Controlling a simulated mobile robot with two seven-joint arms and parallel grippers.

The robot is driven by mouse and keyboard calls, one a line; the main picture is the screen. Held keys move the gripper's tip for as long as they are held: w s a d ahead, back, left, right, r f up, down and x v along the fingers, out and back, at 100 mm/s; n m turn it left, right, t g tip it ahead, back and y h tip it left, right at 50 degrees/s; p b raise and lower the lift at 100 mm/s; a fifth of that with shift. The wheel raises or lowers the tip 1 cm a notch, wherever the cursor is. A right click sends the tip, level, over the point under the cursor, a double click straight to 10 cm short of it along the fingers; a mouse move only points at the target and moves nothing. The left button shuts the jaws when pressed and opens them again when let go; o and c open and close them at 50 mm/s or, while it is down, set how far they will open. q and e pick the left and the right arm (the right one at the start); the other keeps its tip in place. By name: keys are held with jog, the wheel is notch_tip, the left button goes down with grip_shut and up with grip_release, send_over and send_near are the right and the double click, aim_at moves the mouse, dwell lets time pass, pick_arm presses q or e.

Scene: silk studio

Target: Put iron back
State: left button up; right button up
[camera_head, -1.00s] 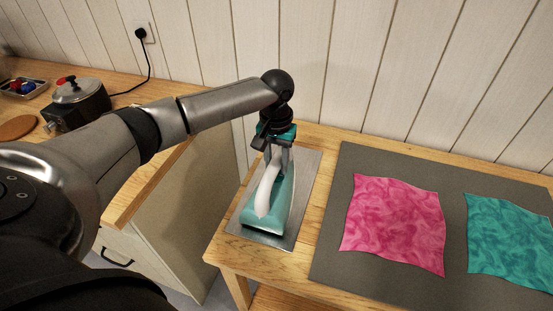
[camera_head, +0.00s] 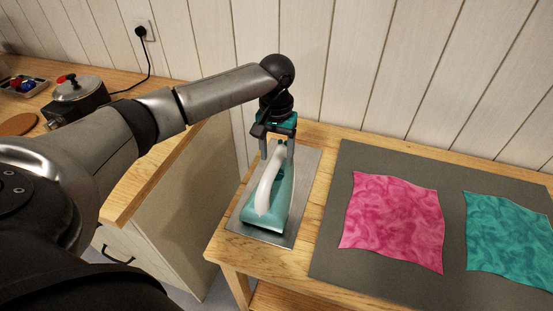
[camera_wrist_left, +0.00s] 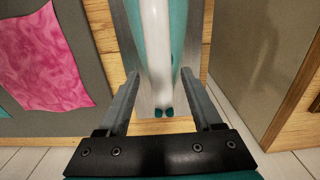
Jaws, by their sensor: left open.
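The iron (camera_head: 268,201), teal with a white handle, rests on a flat metal plate (camera_head: 300,190) at the left end of the wooden table. My left gripper (camera_head: 276,150) is open above the rear of the handle. In the left wrist view, the iron (camera_wrist_left: 158,60) lies beyond and between the two spread fingers of the gripper (camera_wrist_left: 157,85), and neither finger visibly presses on it. The metal plate (camera_wrist_left: 146,108) shows under the iron there. My right gripper is not in view.
A grey mat (camera_head: 330,250) right of the plate holds a pink cloth (camera_head: 393,222) and a teal cloth (camera_head: 510,235). A wooden counter (camera_head: 150,180) with a pot on a dark burner (camera_head: 75,100) stands to the left, across a gap. A panelled wall is behind.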

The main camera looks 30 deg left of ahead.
pick_arm(q)
notch_tip(320, 180, up, 9)
jog(key=p, duration=0.1)
jog(key=shift+r, duration=0.15)
dwell(0.5)
